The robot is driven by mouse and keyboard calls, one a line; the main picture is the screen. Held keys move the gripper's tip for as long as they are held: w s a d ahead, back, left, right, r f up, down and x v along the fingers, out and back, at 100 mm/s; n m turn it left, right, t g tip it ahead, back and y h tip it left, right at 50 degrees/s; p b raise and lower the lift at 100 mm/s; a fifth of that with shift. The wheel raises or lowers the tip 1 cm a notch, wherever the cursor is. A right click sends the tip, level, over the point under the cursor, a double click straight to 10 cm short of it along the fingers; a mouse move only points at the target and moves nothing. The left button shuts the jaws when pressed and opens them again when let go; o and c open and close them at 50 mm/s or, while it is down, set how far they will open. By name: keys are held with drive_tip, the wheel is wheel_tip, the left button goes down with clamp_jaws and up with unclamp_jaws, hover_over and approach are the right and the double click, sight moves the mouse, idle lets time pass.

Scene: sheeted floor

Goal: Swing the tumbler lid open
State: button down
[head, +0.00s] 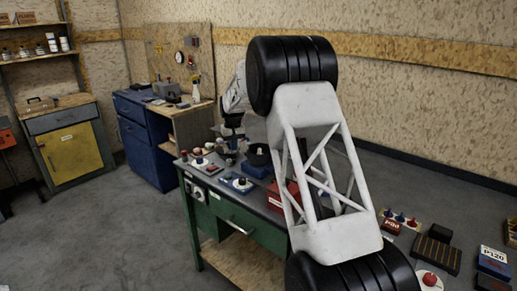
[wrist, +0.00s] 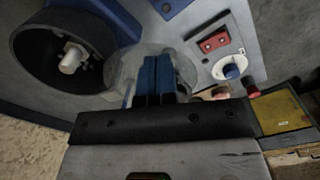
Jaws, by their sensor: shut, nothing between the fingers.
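The tumbler is a black round bowl (wrist: 28,48) on a blue base (wrist: 118,17), seen in the wrist view with its inside and a pale centre post showing. A clear round lid (wrist: 184,66) is beside the bowl, apart from its opening, partly behind my fingers. My gripper (wrist: 154,76) is shut, with its blue fingertips together and nothing between them. The fingers overlap the lid in the picture; I cannot tell whether they touch it.
The green bench (head: 238,212) carries a red box (head: 290,197) and several small items. A blue cabinet (head: 143,143) is behind left. Open floor lies to the left.

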drive_tip(key=shift+w+a, duration=0.65)
drive_tip(key=shift+w, duration=0.15)
drive_tip(key=shift+w+a, duration=0.3)
drive_tip(key=shift+w, duration=0.1)
drive_tip(key=shift+s, duration=0.1)
idle(0.4)
drive_tip(key=shift+s+d, duration=0.15)
drive_tip(key=shift+s, duration=0.5)
drive_tip(key=shift+r, duration=0.15)
